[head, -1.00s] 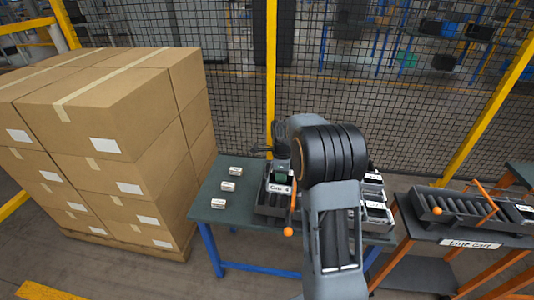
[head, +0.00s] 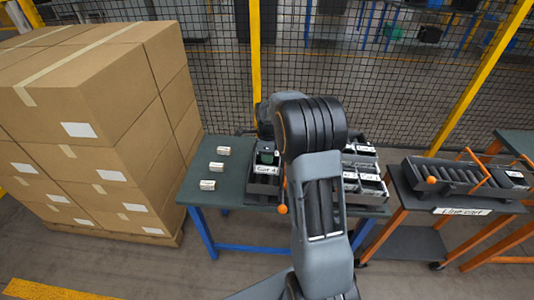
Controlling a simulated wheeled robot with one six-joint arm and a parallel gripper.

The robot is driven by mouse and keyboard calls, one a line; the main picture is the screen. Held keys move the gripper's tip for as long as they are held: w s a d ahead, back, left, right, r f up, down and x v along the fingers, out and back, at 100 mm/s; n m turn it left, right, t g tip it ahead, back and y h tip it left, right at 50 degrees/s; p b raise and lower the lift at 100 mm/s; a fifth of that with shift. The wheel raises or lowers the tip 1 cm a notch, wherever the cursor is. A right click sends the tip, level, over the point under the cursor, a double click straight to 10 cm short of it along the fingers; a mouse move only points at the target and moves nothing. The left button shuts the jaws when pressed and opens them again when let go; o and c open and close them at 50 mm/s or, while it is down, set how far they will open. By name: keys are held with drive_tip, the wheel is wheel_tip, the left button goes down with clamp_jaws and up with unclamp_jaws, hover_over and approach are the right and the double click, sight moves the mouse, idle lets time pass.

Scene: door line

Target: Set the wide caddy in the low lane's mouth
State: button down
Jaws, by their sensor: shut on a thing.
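My gripper (head: 265,135) is at the far end of my arm, over the dark green table. Its fingers are mostly hidden behind my wrist. A dark caddy (head: 266,158) with a greenish inside shows just below the wrist, and the gripper appears shut on it. A white label with writing (head: 263,170) shows at its front; I cannot read it surely. Dark trays with white labels (head: 365,168) stand on the table right of my arm. An orange rod with a ball end (head: 282,209) stands at the table's front. I cannot tell which lane is the low one.
Several small white-labelled boxes (head: 217,166) lie on the table (head: 200,200) at left. Stacked cartons (head: 90,130) stand further left. The line cart (head: 462,211) at right carries a roller lane (head: 450,175) with orange rods. A mesh fence (head: 400,100) runs behind.

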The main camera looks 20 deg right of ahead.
drive_tip(key=shift+f+b, duration=2.15)
drive_tip(key=shift+f, duration=1.35)
drive_tip(key=c, duration=0.7)
unclamp_jaws()
drive_tip(key=shift+f, duration=0.1)
wheel_tip(320, 180, up, 14)
drive_tip(key=shift+f, duration=0.1)
